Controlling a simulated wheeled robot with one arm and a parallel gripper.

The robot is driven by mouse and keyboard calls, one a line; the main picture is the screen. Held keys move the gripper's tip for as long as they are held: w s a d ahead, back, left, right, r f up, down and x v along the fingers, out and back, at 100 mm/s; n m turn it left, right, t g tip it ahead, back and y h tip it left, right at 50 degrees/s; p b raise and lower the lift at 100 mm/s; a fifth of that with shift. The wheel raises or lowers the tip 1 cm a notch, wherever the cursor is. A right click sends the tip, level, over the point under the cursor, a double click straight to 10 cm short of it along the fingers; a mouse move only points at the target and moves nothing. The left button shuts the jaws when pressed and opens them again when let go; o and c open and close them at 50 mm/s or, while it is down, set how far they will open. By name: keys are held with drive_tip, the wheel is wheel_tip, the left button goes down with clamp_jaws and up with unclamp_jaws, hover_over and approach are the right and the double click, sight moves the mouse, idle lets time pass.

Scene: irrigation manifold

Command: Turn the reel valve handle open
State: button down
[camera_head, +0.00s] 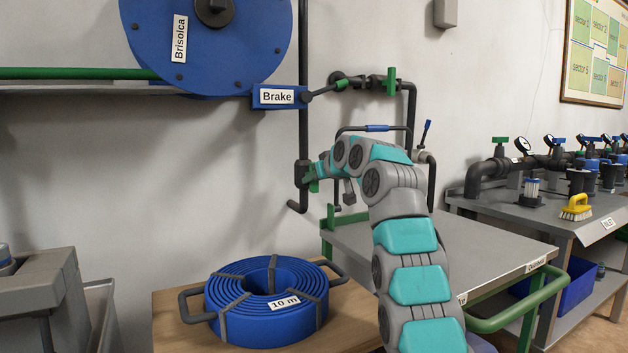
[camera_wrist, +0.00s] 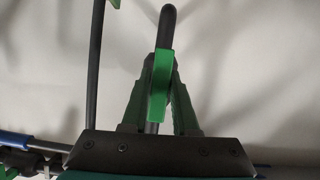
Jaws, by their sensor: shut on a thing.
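The reel valve is on the dark vertical pipe (camera_head: 303,120) below the blue hose reel (camera_head: 215,50). Its green handle (camera_wrist: 160,85) stands between my two fingers in the wrist view and looks roughly in line with the pipe there. In the head view only a bit of the handle (camera_head: 313,185) shows beside the pipe. My gripper (camera_head: 318,172) reaches it from the right and is shut on the handle. In the wrist view my gripper (camera_wrist: 160,72) has a finger on each side of it. The valve body is mostly hidden in the wrist view.
A brake lever (camera_head: 325,91) and another green-handled valve (camera_head: 391,81) are above my arm. A grey cart (camera_head: 460,245) with a green rail stands under it. A coiled blue hose (camera_head: 265,300) lies on a wooden top at lower left. A manifold bench stands at right.

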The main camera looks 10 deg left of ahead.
idle(0.3)
drive_tip(key=c, duration=0.7)
unclamp_jaws()
drive_tip(key=b+v, duration=0.2)
drive_tip(key=v, duration=0.5)
drive_tip(key=shift+s+d+r+b, duration=0.15)
drive_tip(key=shift+s+b, duration=0.15)
